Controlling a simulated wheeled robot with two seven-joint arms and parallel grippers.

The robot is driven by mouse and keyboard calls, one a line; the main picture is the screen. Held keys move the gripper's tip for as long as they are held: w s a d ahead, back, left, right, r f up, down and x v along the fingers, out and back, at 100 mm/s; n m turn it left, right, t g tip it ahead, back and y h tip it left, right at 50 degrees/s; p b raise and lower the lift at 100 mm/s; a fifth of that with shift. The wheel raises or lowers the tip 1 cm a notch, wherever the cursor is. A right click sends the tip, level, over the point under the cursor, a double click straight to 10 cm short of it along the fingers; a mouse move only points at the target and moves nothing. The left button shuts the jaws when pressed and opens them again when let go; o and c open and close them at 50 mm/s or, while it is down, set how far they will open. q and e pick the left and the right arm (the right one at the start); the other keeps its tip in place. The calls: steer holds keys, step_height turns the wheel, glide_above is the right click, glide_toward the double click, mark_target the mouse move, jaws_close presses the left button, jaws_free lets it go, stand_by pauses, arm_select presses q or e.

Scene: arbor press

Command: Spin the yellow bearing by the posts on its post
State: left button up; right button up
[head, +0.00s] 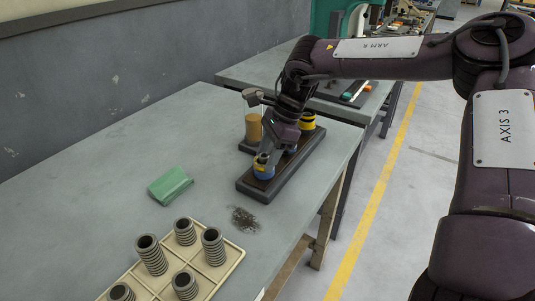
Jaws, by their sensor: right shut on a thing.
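A dark oblong board (291,172) lies on the grey bench. A yellow bearing with a dark band (308,121) stands at its far end, to the right of my right wrist. The posts under the pieces are hidden. My left gripper is not in view.
A green folded cloth (170,185) lies on the bench. Dark shavings (244,219) lie before the board. A cream tray (226,262) holds several grey ribbed cylinders. The bench's left side is clear.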

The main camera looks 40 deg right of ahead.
steer(key=shift+r+n+p, duration=0.15)
steer(key=shift+n+p, duration=0.3)
steer(key=shift+n, duration=0.15)
steer(key=shift+n+g+p, duration=0.45)
steer(key=shift+n+g, duration=0.05)
steer(key=shift+n, duration=0.3)
steer(key=n+g+p, duration=0.1)
steer(key=n, duration=0.2)
steer(key=shift+n+g, duration=0.3)
steer(key=shift+n, duration=0.1)
steer(key=shift+w+p, duration=0.1)
steer(key=shift+p, duration=0.45)
steer(key=shift+n+p, duration=0.35)
steer(key=shift+n, duration=0.15)
steer(key=shift+f, duration=0.2)
steer(key=o, duration=1.1)
steer(key=shift+o, duration=0.2)
